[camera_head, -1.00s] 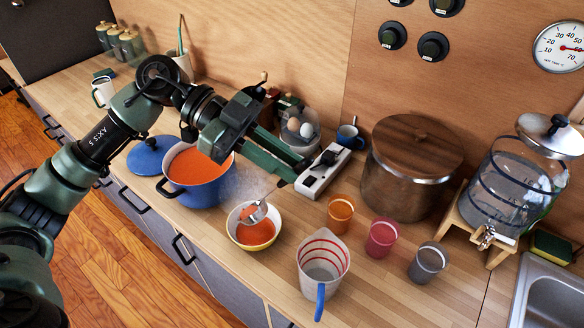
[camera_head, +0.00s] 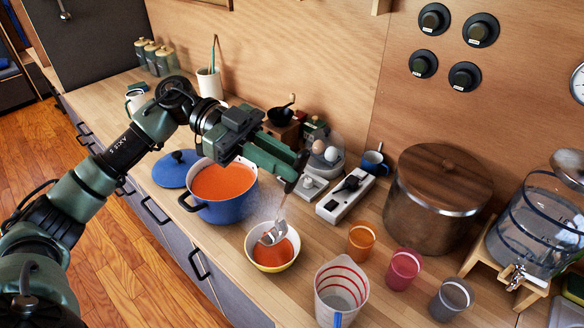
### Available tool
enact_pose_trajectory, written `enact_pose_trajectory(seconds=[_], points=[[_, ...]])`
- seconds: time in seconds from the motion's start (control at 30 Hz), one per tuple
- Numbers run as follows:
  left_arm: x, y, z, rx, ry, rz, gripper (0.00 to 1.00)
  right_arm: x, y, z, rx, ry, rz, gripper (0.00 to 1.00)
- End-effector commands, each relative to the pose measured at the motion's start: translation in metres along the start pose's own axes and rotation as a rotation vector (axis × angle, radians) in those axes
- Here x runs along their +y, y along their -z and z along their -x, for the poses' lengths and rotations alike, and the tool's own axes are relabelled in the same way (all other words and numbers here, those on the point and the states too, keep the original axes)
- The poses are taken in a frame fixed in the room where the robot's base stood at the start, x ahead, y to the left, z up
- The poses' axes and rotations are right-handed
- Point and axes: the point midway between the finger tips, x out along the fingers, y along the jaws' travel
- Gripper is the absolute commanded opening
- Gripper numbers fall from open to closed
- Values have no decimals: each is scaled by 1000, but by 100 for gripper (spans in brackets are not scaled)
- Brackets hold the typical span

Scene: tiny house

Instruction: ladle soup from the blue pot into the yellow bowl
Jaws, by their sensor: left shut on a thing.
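The blue pot (camera_head: 226,209) stands on the counter, holding orange soup (camera_head: 222,181). Its blue lid (camera_head: 176,169) lies beside it on the left. The yellow bowl (camera_head: 266,268) stands in front and to the right of the pot, with orange soup in it. My left gripper (camera_head: 298,170) is shut on the handle of the ladle (camera_head: 274,234), above and behind the bowl. The ladle hangs down at a tilt, its head low over the bowl's soup; I cannot tell whether it touches. Steam blurs this area. My right gripper is not in view.
A measuring jug (camera_head: 341,291) stands right of the bowl. Orange (camera_head: 361,241), pink (camera_head: 403,269) and grey (camera_head: 451,299) cups stand farther right. A power strip (camera_head: 345,195), an egg holder (camera_head: 322,165) and a wooden-lidded pot (camera_head: 434,200) stand behind.

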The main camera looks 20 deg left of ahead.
Motion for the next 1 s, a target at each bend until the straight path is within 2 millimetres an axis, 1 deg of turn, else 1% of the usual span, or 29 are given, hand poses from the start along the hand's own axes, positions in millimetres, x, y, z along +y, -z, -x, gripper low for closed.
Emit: enact_pose_trajectory(seconds=[0.67,1.0], points=[[-8,2,36,149,5,30,0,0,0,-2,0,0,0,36],[-12,-6,53,222,6,47,0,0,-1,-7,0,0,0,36]])
